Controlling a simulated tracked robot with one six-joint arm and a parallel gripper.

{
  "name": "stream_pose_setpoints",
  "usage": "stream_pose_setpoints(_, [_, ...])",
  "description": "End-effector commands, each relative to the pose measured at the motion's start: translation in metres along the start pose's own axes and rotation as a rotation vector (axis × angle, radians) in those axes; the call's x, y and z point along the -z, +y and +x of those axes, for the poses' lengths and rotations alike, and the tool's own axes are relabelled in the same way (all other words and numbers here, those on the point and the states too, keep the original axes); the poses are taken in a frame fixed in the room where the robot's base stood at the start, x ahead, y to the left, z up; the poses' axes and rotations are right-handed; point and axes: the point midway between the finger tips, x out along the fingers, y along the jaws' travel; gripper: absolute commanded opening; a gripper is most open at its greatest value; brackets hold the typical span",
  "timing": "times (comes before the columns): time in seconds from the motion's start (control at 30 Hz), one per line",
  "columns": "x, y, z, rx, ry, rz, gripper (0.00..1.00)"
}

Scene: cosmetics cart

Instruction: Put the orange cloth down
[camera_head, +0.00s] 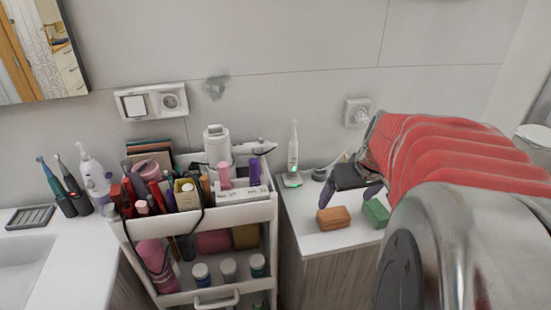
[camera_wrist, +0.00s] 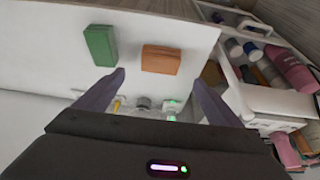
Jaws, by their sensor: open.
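The orange cloth (camera_head: 333,218), a small folded block, lies on the white counter (camera_head: 330,241) near its front edge. In the wrist view the orange cloth (camera_wrist: 161,59) shows whole, lying flat beyond the gap between my fingertips. My gripper (camera_head: 354,188) is open, above the counter and behind the cloth in the head view. In the wrist view my gripper (camera_wrist: 158,78) has its two dark fingers wide apart with nothing between them. It is apart from the cloth.
A green folded cloth (camera_head: 376,213) lies beside the orange one; it also shows in the wrist view (camera_wrist: 101,45). An electric toothbrush on a charger (camera_head: 292,177) stands at the back of the counter. A crowded white cart (camera_head: 170,229) stands to the left.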

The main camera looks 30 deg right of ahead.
Motion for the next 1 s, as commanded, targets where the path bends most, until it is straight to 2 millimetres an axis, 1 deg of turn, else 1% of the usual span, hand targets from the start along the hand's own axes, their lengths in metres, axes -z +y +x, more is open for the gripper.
stream_pose_setpoints(0.43, [0.000, -0.001, 0.000, 0.001, 0.000, -0.002, 0.88])
stream_pose_setpoints(0.57, [0.001, -0.013, -0.003, 0.004, 0.003, -0.015, 0.88])
stream_pose_setpoints(0.67, [0.001, -0.034, -0.009, 0.010, 0.008, -0.034, 0.88])
stream_pose_setpoints(0.77, [-0.003, -0.064, -0.018, 0.018, 0.015, -0.062, 0.88])
stream_pose_setpoints(0.8, [-0.005, -0.077, -0.021, 0.023, 0.017, -0.073, 0.88])
stream_pose_setpoints(0.9, [-0.013, -0.108, -0.030, 0.033, 0.025, -0.103, 0.88])
stream_pose_setpoints(1.0, [-0.023, -0.136, -0.040, 0.043, 0.035, -0.130, 0.88])
